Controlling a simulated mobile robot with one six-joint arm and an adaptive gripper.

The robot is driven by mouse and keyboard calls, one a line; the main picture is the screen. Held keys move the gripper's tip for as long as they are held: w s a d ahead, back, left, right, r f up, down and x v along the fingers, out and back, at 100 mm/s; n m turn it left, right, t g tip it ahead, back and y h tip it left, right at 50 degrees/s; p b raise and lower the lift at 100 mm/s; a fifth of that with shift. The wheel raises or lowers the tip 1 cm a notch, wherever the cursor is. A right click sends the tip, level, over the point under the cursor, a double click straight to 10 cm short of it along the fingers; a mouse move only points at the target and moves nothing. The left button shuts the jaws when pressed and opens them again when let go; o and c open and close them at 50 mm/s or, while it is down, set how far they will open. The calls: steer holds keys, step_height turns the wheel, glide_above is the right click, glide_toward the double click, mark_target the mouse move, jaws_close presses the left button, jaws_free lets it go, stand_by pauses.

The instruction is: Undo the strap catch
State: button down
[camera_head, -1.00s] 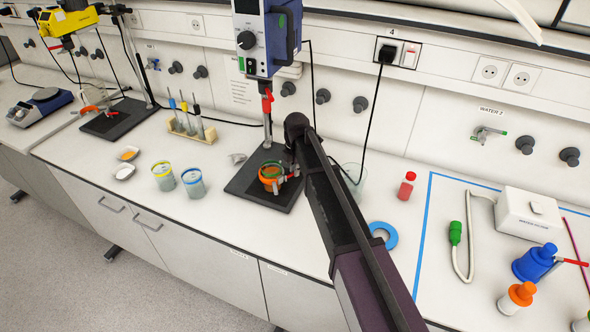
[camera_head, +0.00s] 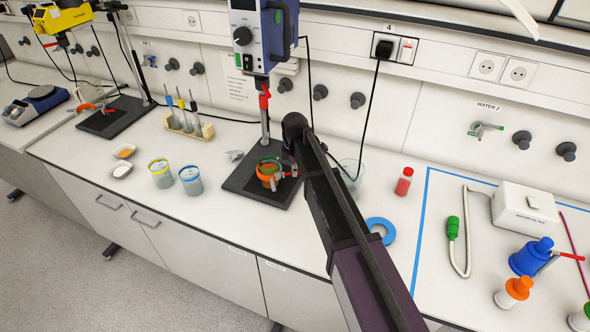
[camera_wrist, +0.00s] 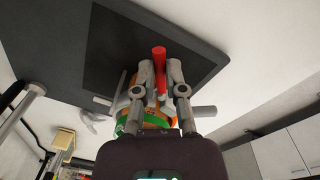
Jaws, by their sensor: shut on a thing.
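On the dark stand base at the middle of the bench, an orange round holder with a green part (camera_head: 268,170) sits beside the upright rod. It also shows in the wrist view (camera_wrist: 150,122), partly hidden behind my gripper's fingers. My gripper (camera_head: 288,170) is at the right side of this holder. In the wrist view my gripper (camera_wrist: 159,88) is shut on a red lever (camera_wrist: 159,62), which sticks out between the two grey fingers. The red lever looks like the catch; the strap itself cannot be made out clearly.
The stand base (camera_head: 242,186) carries a rod with a blue-grey stirrer motor (camera_head: 255,35) above the holder. Two jars (camera_head: 191,181) stand to the left.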

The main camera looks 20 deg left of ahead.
steer(key=shift+s, duration=0.1)
steer(key=c, duration=0.7)
jaws_free()
